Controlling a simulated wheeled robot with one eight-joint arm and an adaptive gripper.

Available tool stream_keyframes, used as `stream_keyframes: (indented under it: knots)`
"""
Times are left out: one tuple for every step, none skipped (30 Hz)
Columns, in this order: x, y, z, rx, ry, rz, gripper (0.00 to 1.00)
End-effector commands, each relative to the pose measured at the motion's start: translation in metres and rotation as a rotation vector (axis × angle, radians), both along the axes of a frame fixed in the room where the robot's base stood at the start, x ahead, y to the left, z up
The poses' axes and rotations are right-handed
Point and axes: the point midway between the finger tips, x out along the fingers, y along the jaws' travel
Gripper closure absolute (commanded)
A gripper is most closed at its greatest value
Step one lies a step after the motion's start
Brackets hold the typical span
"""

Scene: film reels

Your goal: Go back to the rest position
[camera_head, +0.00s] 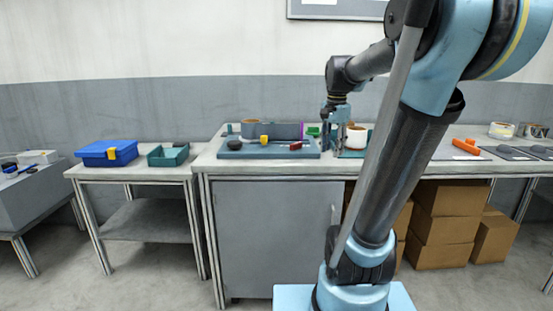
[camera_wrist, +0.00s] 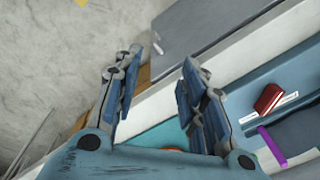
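My gripper (camera_head: 334,138) is over the middle workbench, pointing down beside a white container with a brown top (camera_head: 356,137). In the wrist view my gripper (camera_wrist: 160,58) has its two blue-grey fingers spread apart with nothing between them. A small part of an orange-brown round thing shows at the gripper's base in that view, mostly hidden. A blue-grey tray (camera_head: 240,152) lies to the left of the gripper. It bears a grey box (camera_head: 283,131), a yellow block (camera_head: 264,139) and a red piece (camera_head: 295,146). The red piece (camera_wrist: 268,98) and a purple strip (camera_wrist: 271,146) also show in the wrist view.
A low table at left holds a blue box (camera_head: 100,155) with a yellow latch and a green open bin (camera_head: 168,158). An orange piece (camera_head: 466,146) and dark flat items lie on the bench at right. Cardboard boxes (camera_head: 440,225) are stacked below. Floor in front is clear.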

Motion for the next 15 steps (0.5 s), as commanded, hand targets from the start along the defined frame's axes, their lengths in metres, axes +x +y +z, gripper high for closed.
stream_keyframes:
  knots:
    - [-0.015, 0.000, -0.010, -0.005, -0.007, 0.049, 0.62]
    - [-0.024, 0.000, -0.016, -0.007, -0.011, 0.083, 0.62]
    - [-0.034, 0.001, -0.023, -0.011, -0.016, 0.126, 0.62]
    - [-0.042, 0.001, -0.030, -0.015, -0.020, 0.159, 0.62]
    - [-0.050, 0.001, -0.036, -0.018, -0.024, 0.192, 0.62]
    - [-0.060, 0.001, -0.044, -0.023, -0.030, 0.237, 0.62]
    - [-0.068, 0.001, -0.051, -0.027, -0.035, 0.270, 0.62]
    - [-0.075, 0.001, -0.057, -0.031, -0.039, 0.304, 0.62]
    - [-0.086, 0.001, -0.066, -0.036, -0.044, 0.346, 0.62]
    - [-0.093, 0.001, -0.073, -0.040, -0.048, 0.379, 0.62]
    - [-0.100, 0.001, -0.080, -0.045, -0.052, 0.412, 0.62]
    - [-0.110, 0.001, -0.090, -0.051, -0.056, 0.456, 0.62]
    - [-0.117, 0.001, -0.098, -0.056, -0.060, 0.489, 0.62]
    - [-0.124, 0.001, -0.105, -0.061, -0.065, 0.522, 0.62]
    - [-0.133, 0.001, -0.115, -0.068, -0.070, 0.564, 0.62]
